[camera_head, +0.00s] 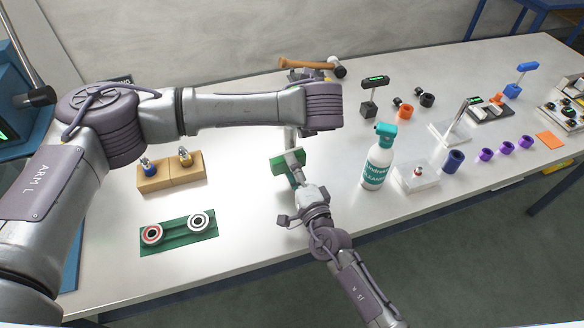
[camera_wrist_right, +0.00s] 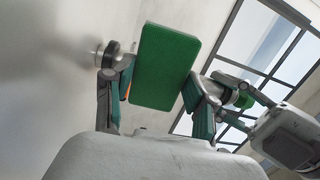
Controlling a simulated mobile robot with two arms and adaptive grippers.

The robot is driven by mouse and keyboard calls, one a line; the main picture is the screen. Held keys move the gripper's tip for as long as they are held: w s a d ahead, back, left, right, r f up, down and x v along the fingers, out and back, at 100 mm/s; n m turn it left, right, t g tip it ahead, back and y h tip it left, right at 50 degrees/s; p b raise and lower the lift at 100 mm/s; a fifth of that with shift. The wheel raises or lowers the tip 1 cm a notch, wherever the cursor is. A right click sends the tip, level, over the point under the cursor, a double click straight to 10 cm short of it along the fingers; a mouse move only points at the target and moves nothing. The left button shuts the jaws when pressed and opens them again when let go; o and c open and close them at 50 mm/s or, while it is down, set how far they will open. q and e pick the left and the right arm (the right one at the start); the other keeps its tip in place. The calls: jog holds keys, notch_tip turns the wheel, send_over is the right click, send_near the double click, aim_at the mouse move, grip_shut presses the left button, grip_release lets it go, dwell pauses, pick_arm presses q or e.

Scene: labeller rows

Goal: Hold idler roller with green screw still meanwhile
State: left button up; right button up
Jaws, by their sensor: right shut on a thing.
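My right gripper (camera_head: 309,196) reaches up from the front of the table to a green block (camera_head: 282,172) left of the spray bottle. In the right wrist view its two teal-padded fingers (camera_wrist_right: 155,100) stand on either side of the green block (camera_wrist_right: 165,68), shut on it. I cannot make out an idler roller with a green screw; any roller at the block is hidden. A round grey metal part (camera_wrist_right: 108,53) shows beside the left finger.
A green tray (camera_head: 178,239) with two ringed round parts lies front left, behind it a wooden block (camera_head: 170,178) with small fittings. The spray bottle (camera_head: 378,160) and a white block (camera_head: 415,180) stand close right. A hammer (camera_head: 305,64) lies behind.

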aim_at(306, 157)
jog(key=shift+w+a, duration=0.15)
jog(key=shift+w, duration=0.25)
jog(key=shift+w+d, duration=0.2)
jog(key=shift+d, duration=0.45)
jog(key=shift+w+d, duration=0.25)
jog(key=shift+d, duration=0.4)
jog(key=shift+w+d, duration=0.2)
jog(key=shift+d, duration=0.45)
jog(key=shift+a, duration=0.1)
jog(key=shift+s+a, duration=0.3)
jog(key=shift+a, duration=0.7)
jog(key=shift+s+a, duration=0.25)
jog(key=shift+a, duration=0.7)
jog(key=shift+d+r, duration=0.1)
jog(key=shift+r, duration=0.8)
jog(key=shift+w+d, duration=0.25)
jog(key=shift+d, duration=0.75)
jog(key=shift+w+d, duration=0.25)
jog(key=shift+d, duration=0.7)
jog(key=shift+s+a, duration=0.25)
jog(key=shift+a, duration=0.8)
jog(key=shift+s+a, duration=0.2)
jog(key=shift+a, duration=0.8)
